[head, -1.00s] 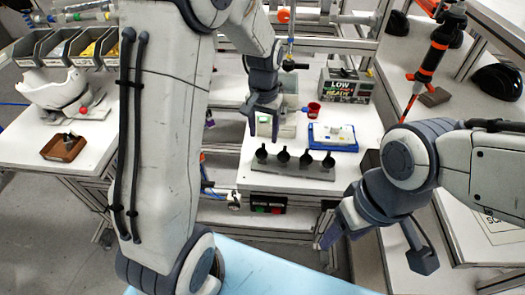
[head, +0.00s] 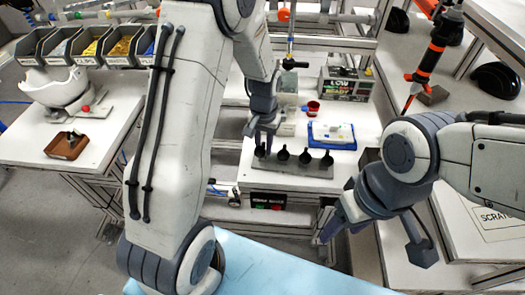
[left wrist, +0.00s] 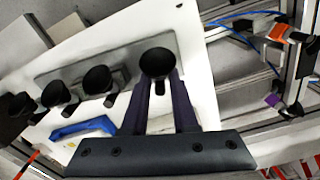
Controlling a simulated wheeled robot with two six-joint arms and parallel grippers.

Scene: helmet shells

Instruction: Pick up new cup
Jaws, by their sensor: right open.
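Several small black cups stand in a row on a grey plate (head: 300,168) on the white table. The leftmost cup (head: 260,151) is at my left gripper (head: 261,137), which points down over it. In the left wrist view this cup (left wrist: 157,62) is at the ends of the two spread fingers (left wrist: 160,92); whether they touch it is unclear. The other cups (left wrist: 97,80) stand to its left there. My right gripper (head: 378,240) is open and empty, low at the right of the head view, away from the cups.
A blue-and-white tray (head: 331,137) and a small red cup (head: 313,107) are behind the plate. A dark box (head: 345,85) stands further back. A side table at left holds a white helmet shell (head: 55,90) and a brown tray (head: 67,146).

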